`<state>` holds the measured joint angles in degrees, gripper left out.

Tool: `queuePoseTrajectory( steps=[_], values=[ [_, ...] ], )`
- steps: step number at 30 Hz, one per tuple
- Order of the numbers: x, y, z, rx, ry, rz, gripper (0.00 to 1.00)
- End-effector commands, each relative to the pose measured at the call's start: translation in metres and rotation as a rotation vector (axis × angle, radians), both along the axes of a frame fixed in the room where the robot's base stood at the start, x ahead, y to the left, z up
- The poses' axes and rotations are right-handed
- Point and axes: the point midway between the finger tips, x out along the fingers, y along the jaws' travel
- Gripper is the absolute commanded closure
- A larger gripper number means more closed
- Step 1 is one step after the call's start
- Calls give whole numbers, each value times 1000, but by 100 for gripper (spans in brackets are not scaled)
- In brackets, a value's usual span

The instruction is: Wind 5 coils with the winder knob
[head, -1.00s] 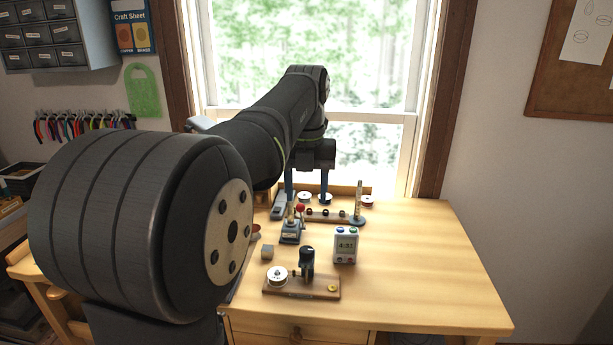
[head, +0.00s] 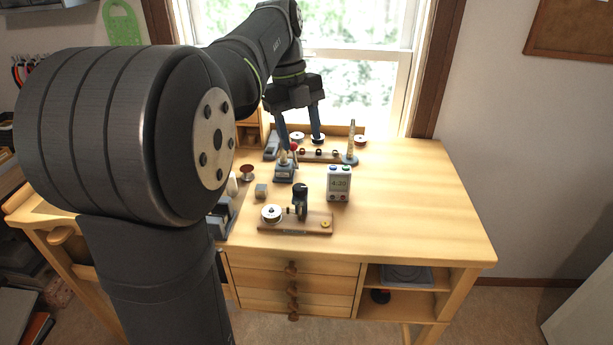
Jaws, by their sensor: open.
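The winder is a wooden board (head: 295,228) near the front of the desk. It carries a white spool (head: 271,213) at its left, a dark upright post with a round dark top (head: 300,190) in the middle, and a small brass disc (head: 326,224) at its right. I cannot tell which part is the winder knob, or whether wire is on it. My gripper (head: 300,132) is open, its two blue fingers pointing down over the back of the desk. It is well behind and above the winder, apart from it, and seems empty.
A blue-based stand with a red ball (head: 285,168), a ring rack (head: 318,155) and a tapered mandrel (head: 351,144) stand behind. The desk's right side (head: 430,200) is clear.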

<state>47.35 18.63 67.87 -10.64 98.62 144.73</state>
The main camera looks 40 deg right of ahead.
Motion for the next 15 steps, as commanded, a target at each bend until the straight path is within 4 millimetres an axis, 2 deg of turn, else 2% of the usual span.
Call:
queuePoseTrajectory(
  steps=[6,15],
  values=[
    [-8,5,-29,66,219,477,48],
    [-17,10,-55,266,546,1119,48]
  ],
)
